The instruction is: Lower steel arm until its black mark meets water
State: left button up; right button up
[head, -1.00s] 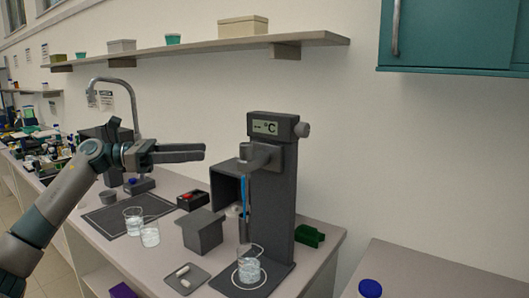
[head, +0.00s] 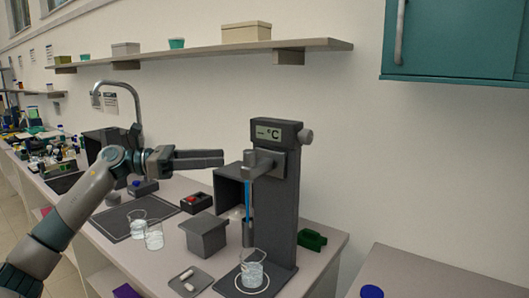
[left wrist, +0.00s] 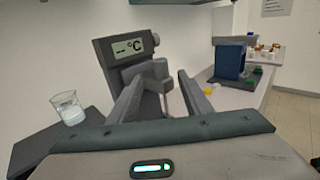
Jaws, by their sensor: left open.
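The dark grey rig (head: 284,200) stands upright on the bench, with a "-- °C" display (head: 268,132) and a knob at its top. A grey steel arm (head: 264,165) juts from its column, carrying a blue rod (head: 248,194) that hangs down. I cannot make out the black mark clearly. A beaker of water (head: 252,270) stands on the rig's base, below the rod. My left gripper (head: 222,158) is open and empty, left of the arm and apart from it. In the left wrist view, the arm (left wrist: 150,76) shows between the fingers. My right gripper is out of view.
A grey box (head: 205,238) and a small tray (head: 189,282) sit left of the rig. A red-buttoned box (head: 196,203) lies behind. A green block (head: 313,240) sits right of the rig.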

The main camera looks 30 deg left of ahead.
aim_at(260, 164)
pick_arm(q)
jog(key=p+x, duration=0.6)
jog(key=x, duration=0.6)
jog(key=shift+d+r, duration=0.15)
jog(key=shift+r, duration=0.05)
jog(key=shift+w+d+f+p, duration=0.15)
jog(key=shift+w+d+p, duration=0.3)
jog(key=shift+w+d, duration=0.05)
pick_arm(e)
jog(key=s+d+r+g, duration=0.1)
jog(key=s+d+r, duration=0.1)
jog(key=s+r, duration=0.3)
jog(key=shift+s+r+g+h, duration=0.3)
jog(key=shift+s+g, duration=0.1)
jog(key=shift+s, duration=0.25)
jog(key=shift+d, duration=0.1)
pick_arm(q)
grip_shut()
